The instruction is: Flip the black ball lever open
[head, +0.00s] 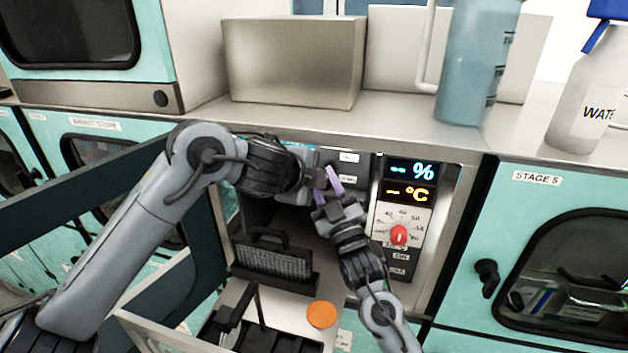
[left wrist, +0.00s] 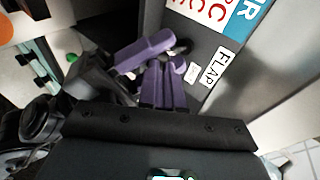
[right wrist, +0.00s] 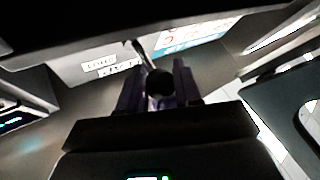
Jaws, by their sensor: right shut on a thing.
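The black ball lever (right wrist: 158,84) shows in the right wrist view, its thin shaft running up to the panel with the printed labels. Its ball sits between the purple fingers of my right gripper (right wrist: 158,92), which is shut on it. In the head view my right gripper (head: 328,190) is at the upper panel of the open bay, and the ball is hidden there. My left gripper (head: 318,180) is right beside it, in front of the same panel. In the left wrist view my left gripper's purple fingers (left wrist: 164,88) are together, with another purple finger crossing just above them.
A FLAP label (left wrist: 222,68) is on the panel. A display with a red dial (head: 399,235) is right of the grippers. A black basket (head: 272,258) and an orange disc (head: 322,314) lie below. A metal box (head: 292,62) and a blue jug (head: 475,65) stand on the counter above.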

